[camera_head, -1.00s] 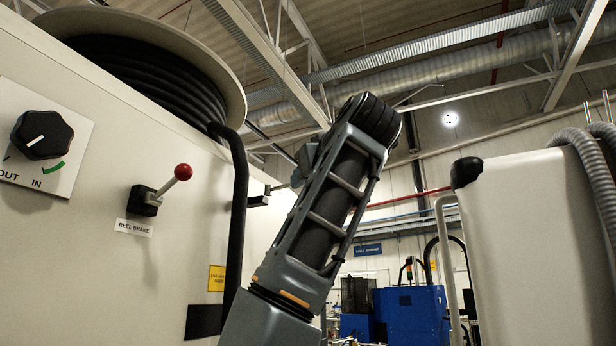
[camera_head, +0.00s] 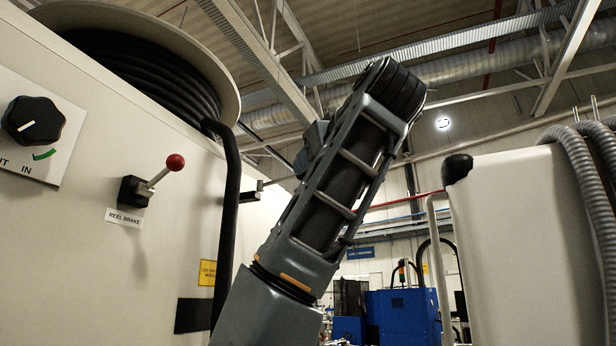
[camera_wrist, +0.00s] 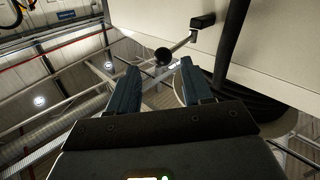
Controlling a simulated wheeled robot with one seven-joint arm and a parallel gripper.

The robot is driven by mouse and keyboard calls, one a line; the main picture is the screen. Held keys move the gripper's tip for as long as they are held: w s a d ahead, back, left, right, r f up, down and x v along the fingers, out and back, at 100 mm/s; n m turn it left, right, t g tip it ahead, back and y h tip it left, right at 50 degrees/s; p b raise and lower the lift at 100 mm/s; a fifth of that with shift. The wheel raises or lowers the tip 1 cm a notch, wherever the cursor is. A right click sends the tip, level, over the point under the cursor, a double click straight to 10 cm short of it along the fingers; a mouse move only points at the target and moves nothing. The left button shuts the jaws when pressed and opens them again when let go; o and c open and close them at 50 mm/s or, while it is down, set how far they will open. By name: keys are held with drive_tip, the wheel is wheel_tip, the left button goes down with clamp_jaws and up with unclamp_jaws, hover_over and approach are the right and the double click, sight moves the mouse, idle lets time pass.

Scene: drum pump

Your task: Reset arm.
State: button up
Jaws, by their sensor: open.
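My gripper (camera_wrist: 157,67) shows in the wrist view with its two blue-grey fingers apart and nothing held between them. Beyond the fingertips, a lever with a dark round knob (camera_wrist: 163,55) sticks out from a black mount (camera_wrist: 203,20) on the pale cabinet. The knob appears between the fingers, but I cannot tell how far off it is. In the head view, my arm rises through the middle and leans right; my gripper is not visible there.
The pale cabinet (camera_head: 110,110) on the left carries a black dial (camera_head: 34,121), a red-knobbed reel brake lever (camera_head: 158,175) and a hose reel (camera_head: 150,70). A black hose (camera_head: 229,230) hangs beside my arm. A pale housing (camera_head: 525,230) stands right.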

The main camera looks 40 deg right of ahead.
drive_tip(key=shift+v, duration=0.85)
